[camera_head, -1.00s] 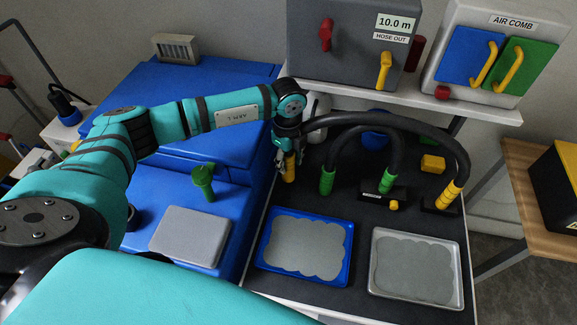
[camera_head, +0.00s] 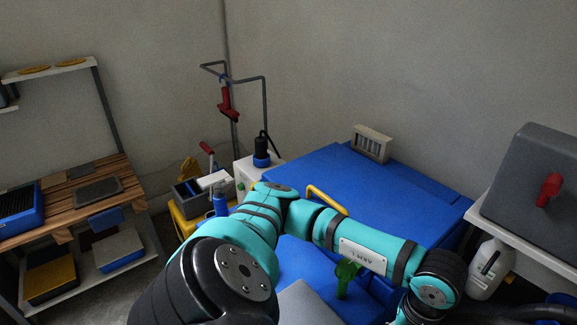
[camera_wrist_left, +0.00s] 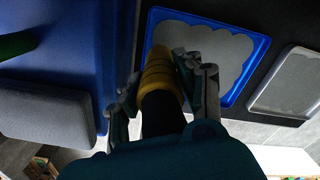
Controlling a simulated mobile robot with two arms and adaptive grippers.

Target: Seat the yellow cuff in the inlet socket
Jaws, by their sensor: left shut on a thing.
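In the left wrist view my left gripper (camera_wrist_left: 160,84) is shut on the yellow cuff (camera_wrist_left: 158,68), with one finger on each side. The cuff is ribbed and sits on the end of a black hose (camera_wrist_left: 160,115). In the head view my left arm runs right across the blue bench and leaves at the lower right, so the gripper and cuff are out of that picture. I cannot make out an inlet socket in either current view. My right gripper is in neither view.
The wrist view shows a blue-rimmed tray (camera_wrist_left: 262,70), a grey tray (camera_wrist_left: 290,85) and a grey pad (camera_wrist_left: 48,122). In the head view a green fitting (camera_head: 345,275) stands close to my arm; a white jug (camera_head: 490,268) is at right. A wooden bench (camera_head: 75,192) stands far left.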

